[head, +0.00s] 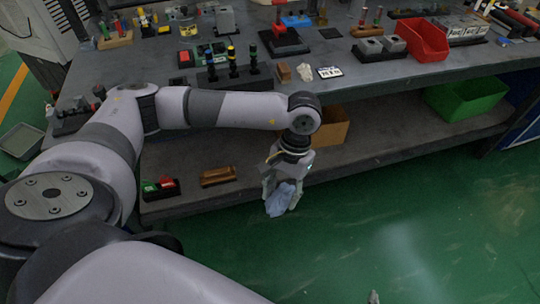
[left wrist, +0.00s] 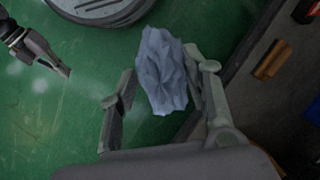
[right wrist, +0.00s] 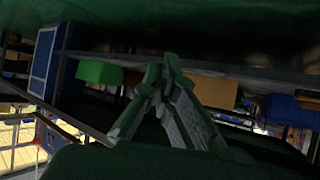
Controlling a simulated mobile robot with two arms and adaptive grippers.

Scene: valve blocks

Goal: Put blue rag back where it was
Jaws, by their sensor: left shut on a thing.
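The blue rag (head: 281,199) is crumpled and hangs in my left gripper (head: 283,188), in front of the bench's lower shelf and above the green floor. In the left wrist view the rag (left wrist: 163,72) shows between the two fingers of that gripper (left wrist: 163,92), nearer the right finger. My right gripper (right wrist: 160,78) is shut and empty, its fingertips close together in the right wrist view. Only a small tip of it (head: 373,297) shows at the bottom edge of the head view.
The lower shelf (head: 370,150) holds an orange-brown bin (head: 332,128), a green bin (head: 466,97), a small brown tray (head: 217,176) and a red-green block (head: 160,188). The bench top (head: 130,65) holds several valve blocks and a red bin (head: 422,39). The floor in front is clear.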

